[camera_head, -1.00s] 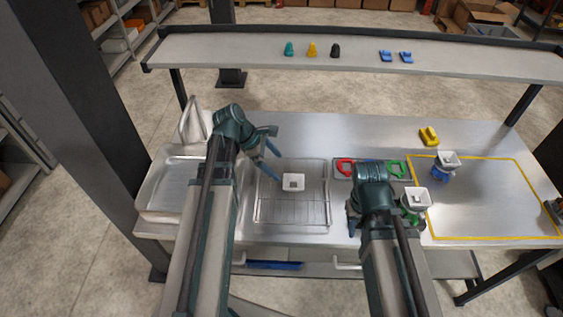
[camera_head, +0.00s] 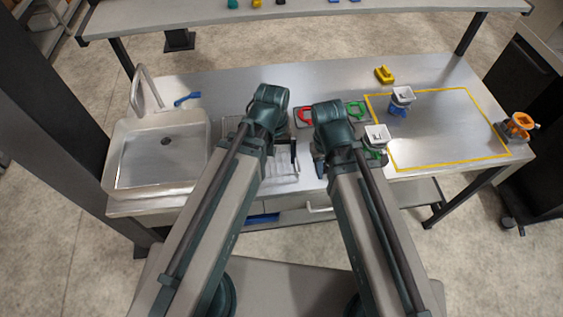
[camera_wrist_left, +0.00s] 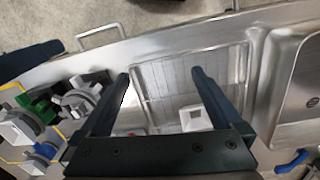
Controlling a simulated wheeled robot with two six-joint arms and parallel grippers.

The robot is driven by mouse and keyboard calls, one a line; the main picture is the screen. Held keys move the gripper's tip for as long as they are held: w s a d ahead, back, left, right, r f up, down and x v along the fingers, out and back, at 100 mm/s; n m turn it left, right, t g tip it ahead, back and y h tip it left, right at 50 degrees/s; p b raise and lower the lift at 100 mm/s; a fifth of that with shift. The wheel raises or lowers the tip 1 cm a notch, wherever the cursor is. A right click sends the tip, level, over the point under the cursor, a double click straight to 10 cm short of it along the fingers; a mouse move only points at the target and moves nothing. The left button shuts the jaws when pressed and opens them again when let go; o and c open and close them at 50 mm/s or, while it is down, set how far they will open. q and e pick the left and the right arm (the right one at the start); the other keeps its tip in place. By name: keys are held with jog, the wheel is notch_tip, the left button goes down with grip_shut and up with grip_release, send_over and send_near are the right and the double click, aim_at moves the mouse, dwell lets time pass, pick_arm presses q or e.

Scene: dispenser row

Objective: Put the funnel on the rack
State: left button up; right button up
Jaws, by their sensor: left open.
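The white square funnel (camera_wrist_left: 195,117) sits on the wire rack (camera_wrist_left: 165,84), near its back edge in the left wrist view. My left gripper (camera_wrist_left: 160,76) is open above the rack, its two fingers apart and nothing between the tips. The funnel shows beyond the right finger's base, apart from the fingertips. In the head view the rack (camera_head: 283,181) is mostly covered by my left arm, and the funnel is hidden. My right gripper (camera_head: 319,166) hangs low beside the rack; its jaws are hidden by its own arm.
A sink (camera_head: 160,152) lies left of the rack. A green dispenser (camera_head: 376,138) and a blue dispenser (camera_head: 401,99), each with a white top, stand to the right. An orange dispenser (camera_head: 517,125) is at the right edge. The yellow-outlined area has free room.

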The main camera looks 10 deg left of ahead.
pick_arm(q)
jog(key=s+m, duration=0.1)
jog(key=d+m+y, duration=0.1)
jog(key=m, duration=0.1)
jog(key=s+d+m, duration=0.1)
jog(key=m, duration=0.1)
jog(key=shift+s+d+y, duration=0.15)
jog(key=shift+s+y, duration=0.2)
jog(key=shift+y, duration=0.05)
notch_tip(320, 180, down, 6)
jog(key=b, duration=0.6)
jog(key=shift+r, duration=0.3)
